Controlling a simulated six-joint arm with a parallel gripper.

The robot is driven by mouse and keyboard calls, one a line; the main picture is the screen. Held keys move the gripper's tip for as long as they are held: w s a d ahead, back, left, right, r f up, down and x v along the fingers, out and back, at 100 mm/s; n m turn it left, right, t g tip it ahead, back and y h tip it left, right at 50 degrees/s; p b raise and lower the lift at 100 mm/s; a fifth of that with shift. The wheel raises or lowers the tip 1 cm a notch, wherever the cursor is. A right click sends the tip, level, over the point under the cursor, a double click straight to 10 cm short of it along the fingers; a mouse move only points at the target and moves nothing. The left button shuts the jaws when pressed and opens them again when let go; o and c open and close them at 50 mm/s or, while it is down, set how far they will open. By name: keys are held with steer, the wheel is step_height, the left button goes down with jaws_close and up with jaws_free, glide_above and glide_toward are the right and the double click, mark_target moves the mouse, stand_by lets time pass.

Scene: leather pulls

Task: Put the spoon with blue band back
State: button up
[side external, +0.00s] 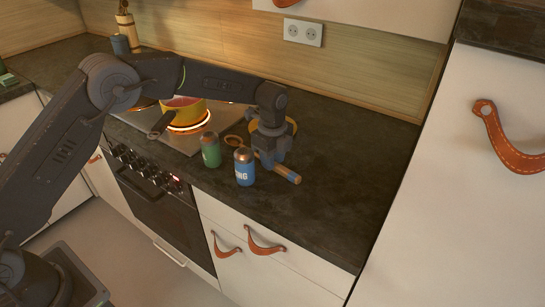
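My gripper (267,163) points down at the counter, right of the stove and just behind the blue can. A wooden handle (288,175) sticks out beside its fingers toward the lower right. A small wooden rounded piece (234,140) shows on the other side, between the cans and my gripper; both may belong to one spoon, but my gripper hides the middle. A holder with wooden pieces (125,22) stands at the back left.
A green can (210,150) and a blue can (245,167) stand close in front of my gripper. A yellow pan (184,112) sits on a glowing burner, its handle toward the front. A dark cup (120,45) stands back left. The counter (340,170) right of my gripper is clear.

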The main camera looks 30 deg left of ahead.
steer(key=o, duration=0.4)
steer(key=shift+c, duration=0.2)
step_height(320, 180, up, 13)
steer(key=s+a+r+n+t, duration=0.2)
steer(key=s+a+r+n, duration=0.25)
steer(key=s+r, duration=0.4)
steer(key=s+a+r+n+t, duration=0.1)
steer(key=s+a+r+n, duration=0.15)
steer(key=s+n, duration=0.45)
steer(key=s+a+f+n+t, duration=0.1)
steer(key=s+n, duration=0.3)
steer(key=s, duration=0.5)
steer(key=s+a+f+n+t, duration=0.1)
steer(key=s+f+n, duration=0.3)
steer(key=s, duration=0.5)
steer(key=shift+s+a+t, duration=0.3)
steer(key=shift+a, duration=0.25)
